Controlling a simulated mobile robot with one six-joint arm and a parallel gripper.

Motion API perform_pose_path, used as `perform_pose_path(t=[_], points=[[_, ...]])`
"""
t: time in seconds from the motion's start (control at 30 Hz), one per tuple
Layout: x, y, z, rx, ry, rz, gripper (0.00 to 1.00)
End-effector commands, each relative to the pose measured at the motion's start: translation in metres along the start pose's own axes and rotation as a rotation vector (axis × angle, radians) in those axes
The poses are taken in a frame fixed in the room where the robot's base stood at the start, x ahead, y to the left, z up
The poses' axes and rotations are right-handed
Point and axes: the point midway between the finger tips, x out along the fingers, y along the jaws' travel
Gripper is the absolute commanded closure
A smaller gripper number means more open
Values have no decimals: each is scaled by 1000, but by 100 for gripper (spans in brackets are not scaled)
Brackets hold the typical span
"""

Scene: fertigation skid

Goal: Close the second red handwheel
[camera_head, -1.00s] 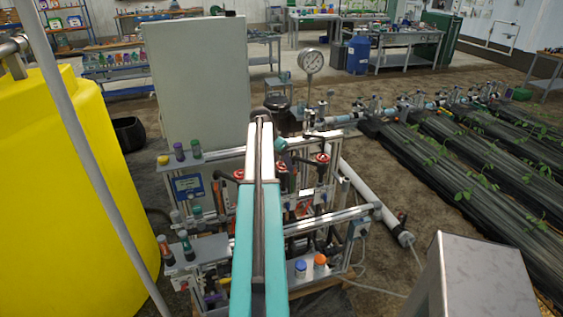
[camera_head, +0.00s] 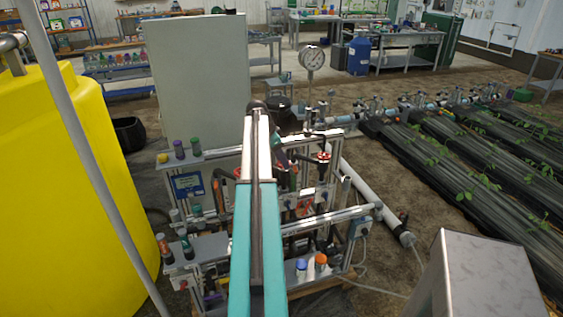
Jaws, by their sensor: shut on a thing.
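Red handwheels sit on top of the upright valves of the skid. The right one (camera_head: 323,156) shows clearly. The left one (camera_head: 238,173) is partly covered by my arm. The middle, second handwheel (camera_head: 284,156) shows only as a bit of red just right of my arm. My arm runs up the middle of the picture and hides much of the skid. My teal wrist shows just right of the arm, above the second handwheel. My gripper (camera_head: 283,150) is below it at that wheel, shut on it. Its fingers are small and mostly hidden.
A grey cabinet (camera_head: 198,83) stands behind the skid on the left. A pressure gauge (camera_head: 313,58) rises behind it. A yellow tank (camera_head: 70,190) and a slanting grey pole are at left. A grey metal box (camera_head: 481,275) is at front right.

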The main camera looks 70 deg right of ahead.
Motion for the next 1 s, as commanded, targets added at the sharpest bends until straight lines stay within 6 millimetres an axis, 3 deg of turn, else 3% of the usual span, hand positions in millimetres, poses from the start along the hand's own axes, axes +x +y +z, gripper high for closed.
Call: perform_pose_path(t=[0.2,0.57,0.6,0.67,1.0], points=[[0,-2,-1,89,3,37,75],[-1,-2,0,103,2,42,75],[-1,-2,0,103,2,41,46],[0,-2,0,103,2,41,36],[0,-1,-1,102,1,42,34]])
